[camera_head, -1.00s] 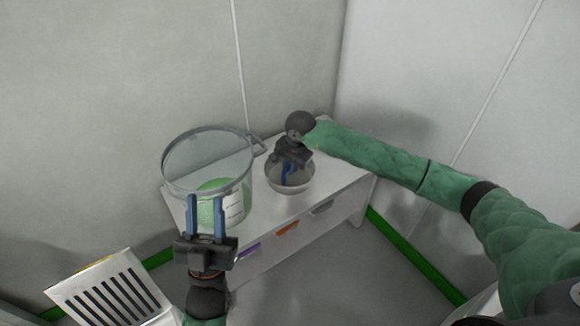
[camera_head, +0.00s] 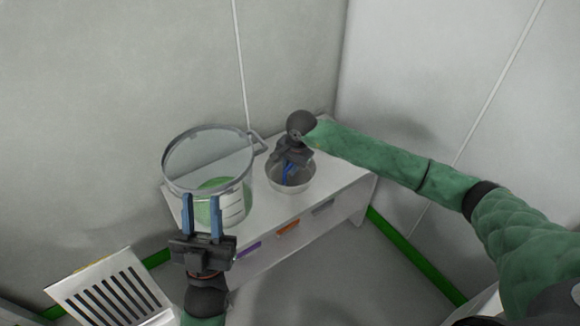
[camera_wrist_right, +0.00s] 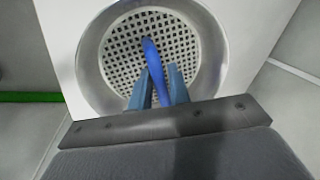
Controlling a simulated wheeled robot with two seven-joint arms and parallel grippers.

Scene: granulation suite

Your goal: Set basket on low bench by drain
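The basket (camera_head: 304,184) is a round grey metal bowl standing on the low white bench (camera_head: 330,190), right of a big clear drum. In the right wrist view its perforated floor (camera_wrist_right: 125,55) and a narrow blue handle (camera_wrist_right: 153,60) show. My right gripper (camera_head: 290,174) reaches down into the basket from above. In the wrist view its fingers (camera_wrist_right: 159,80) stand apart on either side of the handle, with a small gap at the tips. My left gripper (camera_head: 202,200) is open and empty in front of the drum. I cannot identify the drain.
The clear drum (camera_head: 175,165) with a grey rim and green contents stands on the bench's left part. A white slotted panel (camera_head: 75,290) is at lower left. Walls close in behind and to the right. Bare floor (camera_head: 350,280) lies in front of the bench.

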